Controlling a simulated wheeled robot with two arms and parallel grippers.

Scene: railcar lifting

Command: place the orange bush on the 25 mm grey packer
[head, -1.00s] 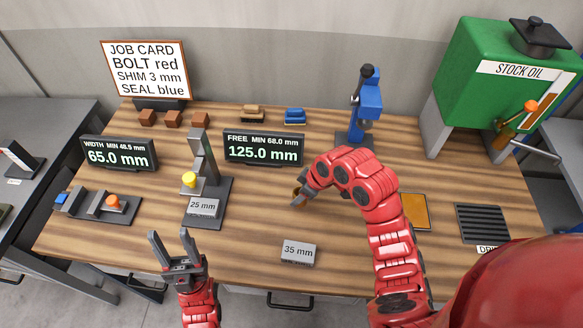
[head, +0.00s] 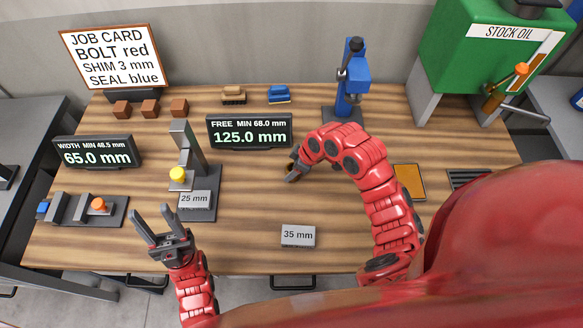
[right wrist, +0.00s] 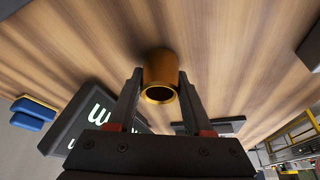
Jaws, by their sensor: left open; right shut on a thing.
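The orange bush (right wrist: 160,70) is a short hollow cylinder, held between the two fingers of my right gripper (right wrist: 160,92) in the right wrist view. In the head view my right gripper (head: 291,174) is over the middle of the bench, and its fingers mostly hide the bush. The 25 mm grey packer (head: 195,200) is a labelled block on the dark base of a stepped gauge with a yellow knob, left of my right gripper. Nothing shows on its top. My left gripper (head: 160,222) is open and empty, near the front edge, lower left of the packer.
A 35 mm grey block (head: 298,236) lies near the front edge. The FREE display (head: 249,131) stands behind the gauge, and the WIDTH display (head: 95,152) is at left. A blue press (head: 350,82) stands at the back. Bench between gauge and right gripper is clear.

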